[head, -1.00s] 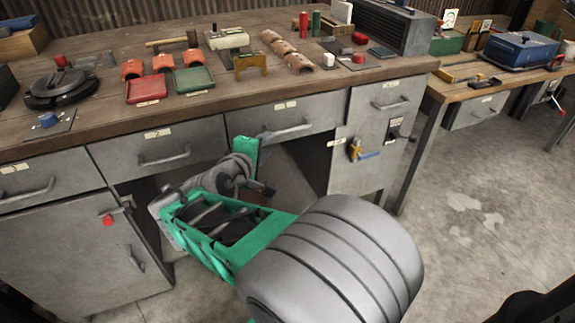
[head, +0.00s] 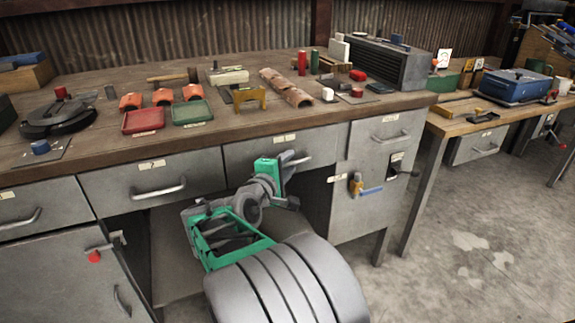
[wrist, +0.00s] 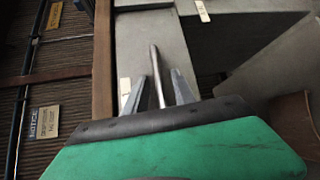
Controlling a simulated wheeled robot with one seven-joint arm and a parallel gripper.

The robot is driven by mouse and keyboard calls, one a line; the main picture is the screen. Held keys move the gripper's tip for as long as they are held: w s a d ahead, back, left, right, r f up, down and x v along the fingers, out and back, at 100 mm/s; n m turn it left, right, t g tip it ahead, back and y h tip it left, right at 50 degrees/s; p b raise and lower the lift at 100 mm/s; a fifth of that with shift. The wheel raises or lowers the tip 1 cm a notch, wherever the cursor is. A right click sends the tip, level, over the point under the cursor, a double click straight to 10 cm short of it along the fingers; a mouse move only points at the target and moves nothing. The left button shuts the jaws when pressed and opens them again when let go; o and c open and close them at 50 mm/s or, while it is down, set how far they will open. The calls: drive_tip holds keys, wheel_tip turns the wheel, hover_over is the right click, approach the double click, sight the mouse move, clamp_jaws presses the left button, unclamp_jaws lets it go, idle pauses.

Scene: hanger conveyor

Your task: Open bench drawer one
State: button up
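The grey drawer (head: 245,158) under the bench top, third from the left in the head view, has a curved metal handle (head: 299,159). Its front looks flush with the bench, so it appears closed. Its small label is too small to read. In the wrist view my gripper (wrist: 158,78) is open, with one finger on each side of the handle (wrist: 154,58) and gaps showing beside the bar.
Trays and tools lie on the bench top (head: 100,165). A second bench (head: 448,127) stands at right, with open floor before it.

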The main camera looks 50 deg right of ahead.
clamp_jaws()
idle(1.2)
